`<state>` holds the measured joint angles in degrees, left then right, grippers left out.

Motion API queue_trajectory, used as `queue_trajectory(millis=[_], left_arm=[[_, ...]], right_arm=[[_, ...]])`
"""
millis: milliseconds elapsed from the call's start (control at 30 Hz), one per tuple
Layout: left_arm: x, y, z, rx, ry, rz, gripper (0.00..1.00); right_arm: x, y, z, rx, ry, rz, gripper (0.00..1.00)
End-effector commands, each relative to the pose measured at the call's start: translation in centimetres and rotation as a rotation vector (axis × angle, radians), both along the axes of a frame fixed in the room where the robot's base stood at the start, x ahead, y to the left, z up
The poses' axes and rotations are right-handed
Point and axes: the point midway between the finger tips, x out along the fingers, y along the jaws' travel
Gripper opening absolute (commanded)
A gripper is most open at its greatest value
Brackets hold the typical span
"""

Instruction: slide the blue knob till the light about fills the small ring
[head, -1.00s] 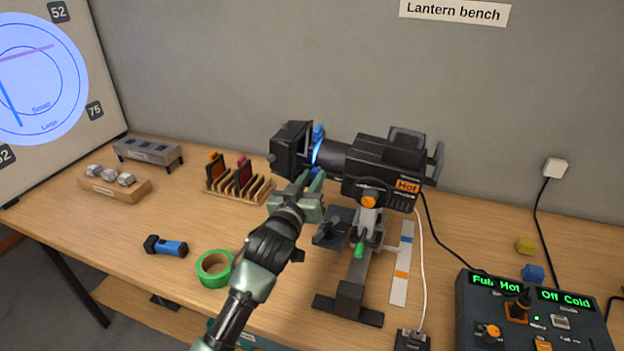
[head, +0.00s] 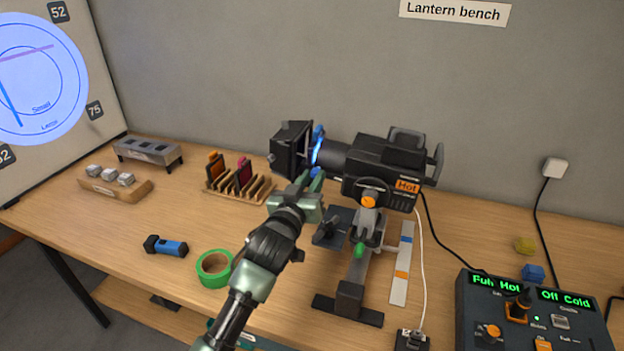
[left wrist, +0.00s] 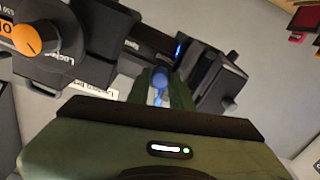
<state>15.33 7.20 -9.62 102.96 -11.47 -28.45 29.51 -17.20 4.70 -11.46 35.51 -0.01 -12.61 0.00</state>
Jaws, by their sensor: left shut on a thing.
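The lantern (head: 385,165) stands on its post, its lens tube pointing left. My left gripper (head: 312,182) is at the underside of the tube, shut on the blue knob (left wrist: 160,82), which shows between the fingers in the left wrist view. In the head view the fingers mostly hide the knob. On the screen (head: 84,62) at the far left, a pale blue disc of light (head: 30,110) spreads well beyond the inner ring marked Small, out to about the outer ring marked Large. The screen is cut off by the picture's left edge. My right gripper is not in view.
A rack of colour frames (head: 237,185), green tape (head: 214,268) and a blue torch (head: 166,246) lie near my left arm. A control box (head: 480,318) stands at the front right. An orange knob (head: 368,201) is on the lantern's side.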

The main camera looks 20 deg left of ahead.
Motion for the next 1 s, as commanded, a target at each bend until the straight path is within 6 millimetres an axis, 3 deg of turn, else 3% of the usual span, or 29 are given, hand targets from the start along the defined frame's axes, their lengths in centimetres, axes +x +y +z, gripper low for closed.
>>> queue_trajectory(millis=[300, 600, 900, 933, 1000], left_arm=[[0.0, -0.1, -0.1, -0.001, 0.001, 0.0, 0.0], [-0.1, -3.8, -0.5, -0.003, 0.001, 0.0, 0.0], [-0.1, -4.1, -0.4, 0.0, 0.001, 0.0, 0.0], [-0.1, -4.0, -0.4, 0.0, 0.001, 0.0, 0.24], [-0.1, -4.0, -0.4, 0.0, 0.0, 0.0, 0.44]], right_arm=[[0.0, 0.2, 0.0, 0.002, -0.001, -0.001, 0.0], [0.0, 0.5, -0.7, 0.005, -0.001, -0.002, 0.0], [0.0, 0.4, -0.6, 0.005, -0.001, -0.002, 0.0], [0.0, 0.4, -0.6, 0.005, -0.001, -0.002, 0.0], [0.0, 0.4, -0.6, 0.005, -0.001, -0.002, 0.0]])
